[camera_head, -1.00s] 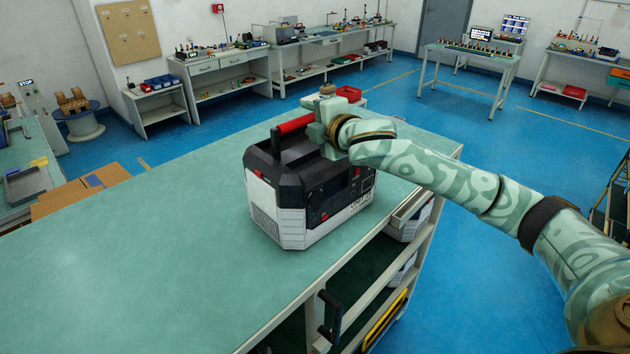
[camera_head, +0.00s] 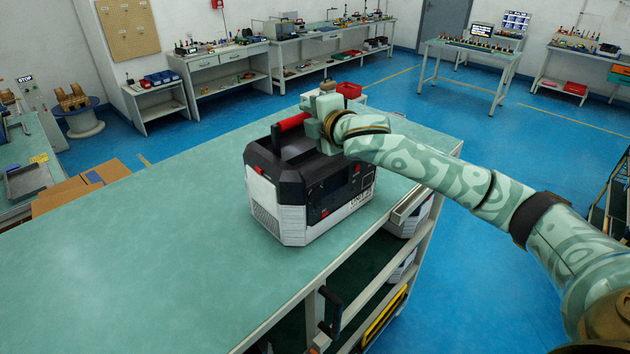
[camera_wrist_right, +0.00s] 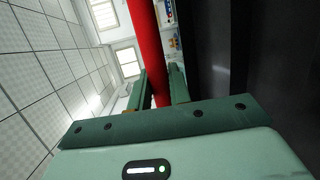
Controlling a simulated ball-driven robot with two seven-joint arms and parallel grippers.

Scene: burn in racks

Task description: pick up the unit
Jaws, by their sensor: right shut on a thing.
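The unit (camera_head: 305,190) is a black and white box with a red carry handle (camera_head: 293,122) on top. It stands upright on the green bench top (camera_head: 150,245), near its right edge; I cannot tell whether its base is just touching or slightly off the surface. My right gripper (camera_head: 314,122) is at the top of the unit, shut on the red handle. In the right wrist view the red handle (camera_wrist_right: 158,50) passes between the green fingers (camera_wrist_right: 160,88), with the dark body of the unit at the right. My left gripper is not in view.
Below the bench top are shelves (camera_head: 375,275) holding other units and a black handle (camera_head: 328,312). Cardboard boxes (camera_head: 80,188) stand beyond the bench's left edge. The bench top left of the unit is clear. Blue floor lies to the right.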

